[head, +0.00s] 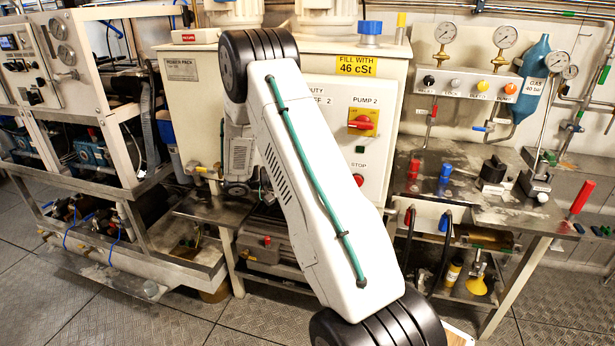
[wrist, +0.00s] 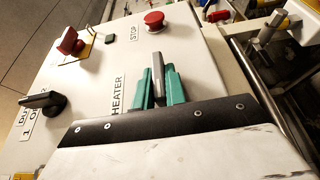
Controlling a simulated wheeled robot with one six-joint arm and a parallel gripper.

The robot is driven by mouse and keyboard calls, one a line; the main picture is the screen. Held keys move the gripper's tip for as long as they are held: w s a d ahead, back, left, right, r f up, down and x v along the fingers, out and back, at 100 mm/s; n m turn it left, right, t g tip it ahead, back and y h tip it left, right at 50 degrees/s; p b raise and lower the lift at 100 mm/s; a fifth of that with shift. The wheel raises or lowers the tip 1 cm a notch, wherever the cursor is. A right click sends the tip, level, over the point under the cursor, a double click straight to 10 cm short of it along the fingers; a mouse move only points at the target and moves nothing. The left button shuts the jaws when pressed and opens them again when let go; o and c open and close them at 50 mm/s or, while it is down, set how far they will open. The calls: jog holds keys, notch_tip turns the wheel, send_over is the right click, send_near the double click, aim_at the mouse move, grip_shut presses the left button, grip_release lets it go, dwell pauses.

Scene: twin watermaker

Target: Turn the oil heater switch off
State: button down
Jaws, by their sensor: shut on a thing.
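The oil heater switch (wrist: 158,66) shows in the wrist view as a dark grey handle beside the HEATER label (wrist: 118,94) on the white control panel (wrist: 95,85). My gripper (wrist: 163,80) has its teal fingers on either side of this handle and is shut on it. The handle's base is hidden by the fingers and the gripper body. In the head view my white arm covers the heater switch and the gripper; part of the same panel (head: 348,93) shows to its right.
A red-and-yellow PUMP 2 switch (head: 363,122) is on the panel and also shows in the wrist view (wrist: 71,42). A red STOP button (wrist: 154,20) and a black duty selector (wrist: 45,101) are nearby. A metal bench (head: 465,188) with valves stands at right.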

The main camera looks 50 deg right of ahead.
jog(key=shift+s+f, duration=0.1)
dwell(0.3)
jog(key=c, duration=1.4)
grip_release()
jog(key=shift+c, duration=0.2)
jog(key=v, duration=0.7)
jog(key=shift+w+a, duration=0.3)
